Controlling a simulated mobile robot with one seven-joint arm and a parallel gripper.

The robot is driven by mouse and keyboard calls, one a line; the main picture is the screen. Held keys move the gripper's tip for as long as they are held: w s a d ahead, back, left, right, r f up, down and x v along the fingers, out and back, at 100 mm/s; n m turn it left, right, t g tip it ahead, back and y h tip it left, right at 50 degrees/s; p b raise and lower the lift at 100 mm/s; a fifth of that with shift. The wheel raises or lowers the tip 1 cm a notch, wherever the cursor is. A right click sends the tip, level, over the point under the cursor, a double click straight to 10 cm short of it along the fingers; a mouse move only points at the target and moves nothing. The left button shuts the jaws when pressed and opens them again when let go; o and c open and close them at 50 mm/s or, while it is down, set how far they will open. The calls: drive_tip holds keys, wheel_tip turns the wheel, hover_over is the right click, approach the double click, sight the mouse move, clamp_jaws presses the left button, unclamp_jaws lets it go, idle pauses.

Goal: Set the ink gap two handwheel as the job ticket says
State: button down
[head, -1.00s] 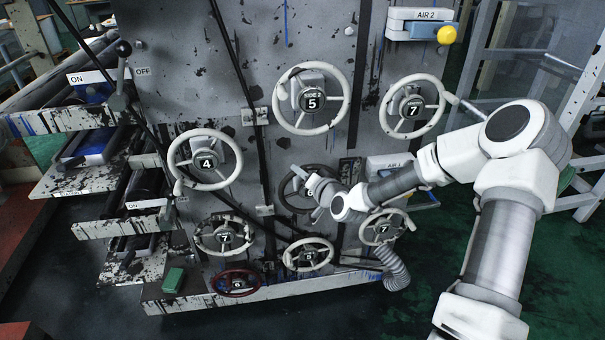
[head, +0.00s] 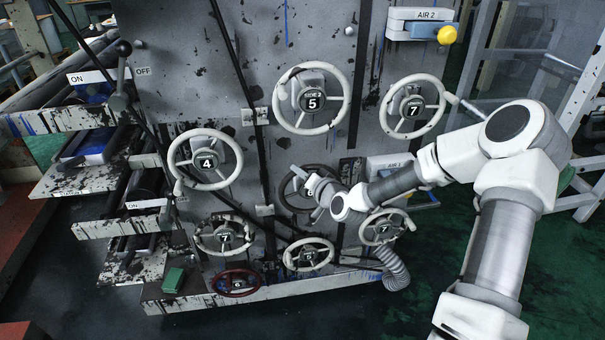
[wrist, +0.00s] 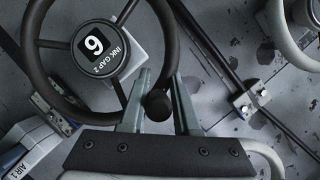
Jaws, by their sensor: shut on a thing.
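The ink gap two handwheel (wrist: 62,105) is dark, with a round hub marked INK GAP 2 (wrist: 100,50). The hub's digit looks like a 6 or a 9 in this turned view. In the head view the dark wheel (head: 284,197) is partly hidden behind my gripper (head: 310,183). In the wrist view my gripper (wrist: 160,100) has its two fingers on either side of the wheel's black knob (wrist: 158,105), shut on it at the rim. I cannot make out a job ticket in either view.
Pale handwheels surround it: 5 (head: 345,98) above, 7 (head: 443,98) upper right, 4 (head: 174,160) left, and several below. The AIR 1 box (head: 388,162) is close on the right, partly behind my arm. A vertical dark rod (head: 262,150) runs left of the wheel.

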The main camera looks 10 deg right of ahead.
sight(286, 187)
drive_tip(key=shift+d+f+h, duration=0.25)
drive_tip(key=shift+h, duration=0.05)
drive_tip(key=a+f+n+h+b, duration=0.4)
drive_tip(key=n+b, duration=0.2)
drive_tip(key=b, duration=0.2)
drive_tip(key=shift+a+g, duration=0.3)
drive_tip(key=shift+a, duration=0.05)
drive_tip(key=shift+n, duration=0.3)
idle(0.4)
drive_tip(key=c, duration=0.7)
unclamp_jaws()
drive_tip(key=shift+d, duration=0.1)
drive_tip(key=shift+a, duration=0.2)
